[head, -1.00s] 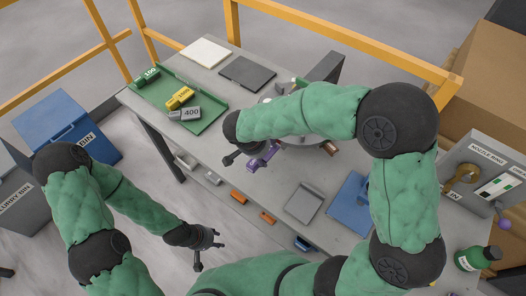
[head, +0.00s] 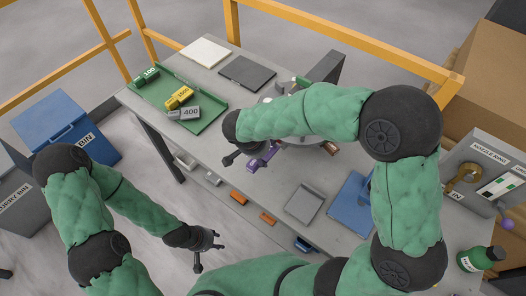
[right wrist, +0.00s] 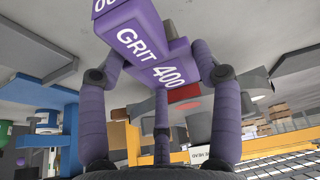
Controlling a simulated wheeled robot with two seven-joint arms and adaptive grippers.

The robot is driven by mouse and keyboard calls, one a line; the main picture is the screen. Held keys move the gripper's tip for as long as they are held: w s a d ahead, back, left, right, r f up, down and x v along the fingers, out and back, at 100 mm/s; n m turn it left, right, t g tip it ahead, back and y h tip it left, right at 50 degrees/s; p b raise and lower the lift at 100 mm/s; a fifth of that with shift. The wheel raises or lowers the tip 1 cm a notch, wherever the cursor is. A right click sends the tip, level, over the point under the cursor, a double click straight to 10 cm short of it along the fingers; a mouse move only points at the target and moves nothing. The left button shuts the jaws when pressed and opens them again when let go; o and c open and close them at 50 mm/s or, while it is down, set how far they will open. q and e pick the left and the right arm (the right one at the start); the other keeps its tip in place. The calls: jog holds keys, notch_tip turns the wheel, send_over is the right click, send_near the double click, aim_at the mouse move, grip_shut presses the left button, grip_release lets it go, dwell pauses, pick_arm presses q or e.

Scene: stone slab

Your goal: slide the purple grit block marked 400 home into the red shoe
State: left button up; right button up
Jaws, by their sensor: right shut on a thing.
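The purple grit block marked 400 (right wrist: 150,50) fills the upper middle of the right wrist view, its lettering clear. My right gripper (right wrist: 158,85) is shut on it, with fingers on both sides. In the head view a bit of purple (head: 262,155) shows beside the dark fingers of my right gripper (head: 240,155), above the bench; my right forearm hides much of that spot. A small red surface (right wrist: 188,104) shows just behind the block; it may be the red shoe, but I cannot tell whether they touch. My left gripper (head: 207,255) is open and empty, away from the bench.
A green tray (head: 150,95) holds a yellow block (head: 180,97), a grey block marked 400 (head: 184,113) and a green block (head: 147,75). White (head: 205,51) and dark (head: 247,73) slabs lie behind. A yellow rail (head: 350,47) runs along the back. Bins stand left.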

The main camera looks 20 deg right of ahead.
jog(key=shift+f+b, duration=0.3)
jog(key=shift+b, duration=0.85)
dwell(1.1)
jog(key=shift+w+d+r+b, duration=0.1)
jog(key=shift+w+d+b, duration=0.25)
jog(key=shift+w+d, duration=0.4)
jog(key=shift+w+d+b, duration=0.3)
jog(key=shift+w+d, duration=0.2)
jog(key=shift+d, duration=0.3)
dwell(1.5)
jog(key=shift+w+d+b, duration=0.25)
jog(key=shift+d+b, duration=0.05)
jog(key=shift+b, duration=0.05)
jog(key=shift+w+d, duration=0.3)
jog(key=shift+d, duration=0.1)
dwell(0.5)
jog(key=o, duration=1.8)
jog(key=shift+s, duration=0.1)
jog(key=shift+a, duration=0.1)
jog(key=v, duration=1.2)
